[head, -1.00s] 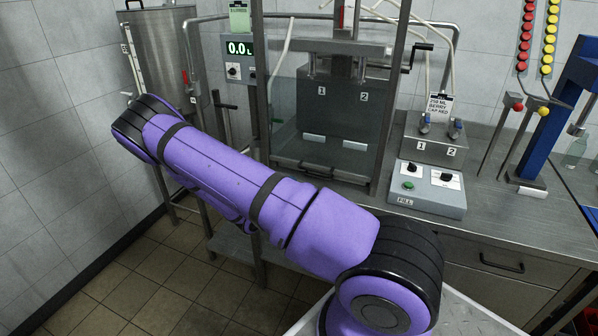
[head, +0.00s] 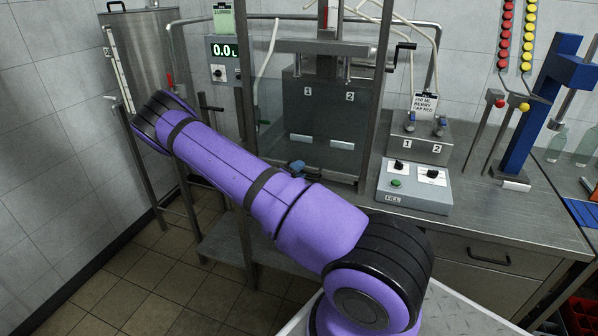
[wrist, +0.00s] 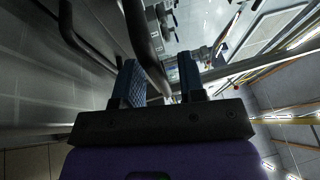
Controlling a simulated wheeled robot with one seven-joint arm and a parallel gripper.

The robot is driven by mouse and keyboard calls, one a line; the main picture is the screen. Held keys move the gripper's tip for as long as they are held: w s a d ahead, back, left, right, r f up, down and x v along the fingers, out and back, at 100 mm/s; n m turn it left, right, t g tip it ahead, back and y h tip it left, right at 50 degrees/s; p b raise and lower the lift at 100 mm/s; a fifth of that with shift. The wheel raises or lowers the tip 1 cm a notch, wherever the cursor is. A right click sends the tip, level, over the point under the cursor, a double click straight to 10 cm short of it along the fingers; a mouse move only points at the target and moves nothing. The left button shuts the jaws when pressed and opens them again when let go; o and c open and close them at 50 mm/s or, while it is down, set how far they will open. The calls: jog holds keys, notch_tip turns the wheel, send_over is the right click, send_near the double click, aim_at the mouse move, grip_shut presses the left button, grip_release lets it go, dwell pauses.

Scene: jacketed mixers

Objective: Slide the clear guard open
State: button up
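The clear guard (head: 268,100) is a see-through panel in a metal frame across the front of the filling machine. Through it I see the grey block marked 1 and 2 (head: 318,112) with two pale plates low down. The guard's lower edge is partly hidden by my arm. My gripper shows only as a small blue and dark tip (head: 298,167) at the guard's lower part in the head view. In the wrist view my gripper (wrist: 160,85) has its two blue ridged fingers apart. A dark bar (wrist: 146,50) runs between them; whether they touch it I cannot tell.
The fill control box (head: 412,187) stands on the steel counter right of the guard. A numbered block with blue valves (head: 420,140) is behind it. A steel tank (head: 145,60) stands at left. A blue press (head: 535,125) is at right.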

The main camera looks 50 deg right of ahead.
jog(key=shift+c, duration=0.2)
grip_shut()
notch_tip(320, 180, up, 32)
dwell(0.3)
jog(key=shift+o, duration=0.2)
grip_release()
